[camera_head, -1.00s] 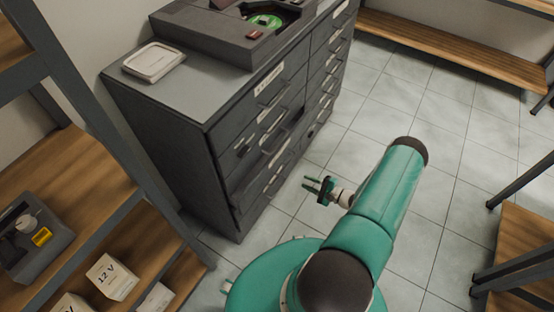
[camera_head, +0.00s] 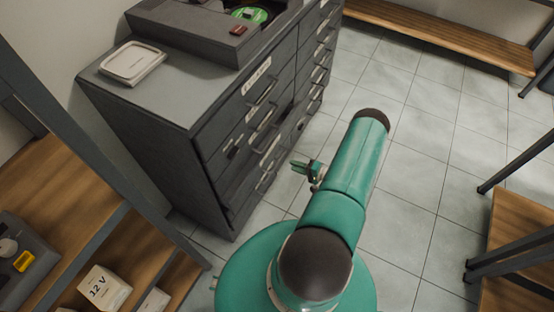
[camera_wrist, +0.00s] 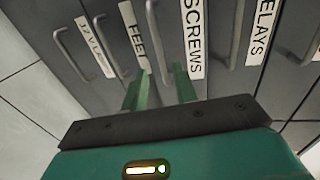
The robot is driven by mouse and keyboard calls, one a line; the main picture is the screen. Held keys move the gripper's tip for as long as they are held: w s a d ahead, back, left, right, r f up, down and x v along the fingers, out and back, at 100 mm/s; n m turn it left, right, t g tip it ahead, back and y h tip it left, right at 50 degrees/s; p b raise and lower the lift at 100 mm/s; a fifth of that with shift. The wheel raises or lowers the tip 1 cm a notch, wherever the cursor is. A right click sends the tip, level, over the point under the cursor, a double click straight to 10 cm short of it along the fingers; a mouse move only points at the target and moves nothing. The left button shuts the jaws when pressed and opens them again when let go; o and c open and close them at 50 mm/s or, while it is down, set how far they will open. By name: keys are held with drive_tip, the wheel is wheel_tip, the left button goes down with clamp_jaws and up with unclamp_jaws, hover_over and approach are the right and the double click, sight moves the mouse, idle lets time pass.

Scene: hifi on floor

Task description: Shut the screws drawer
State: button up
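The grey drawer cabinet (camera_head: 150,135) stands at the upper left in the head view. One drawer (camera_head: 262,138) in its nearer column stands out a little, with a dark gap above it; its label is too small to read there. In the wrist view the screws drawer's label (camera_wrist: 194,38) reads SCREWS, with a bar handle (camera_wrist: 153,30) beside it; how far that drawer is out is unclear. My gripper (camera_head: 297,167) is in front of the cabinet, apart from it. In the wrist view its two green fingers (camera_wrist: 160,88) are apart with nothing between them.
Wooden shelves (camera_head: 60,190) stand left, another (camera_head: 520,230) right. Tiled floor (camera_head: 410,130) is clear between.

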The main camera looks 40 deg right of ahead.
sight(279, 160)
drive_tip(key=x, duration=0.9)
clamp_jaws()
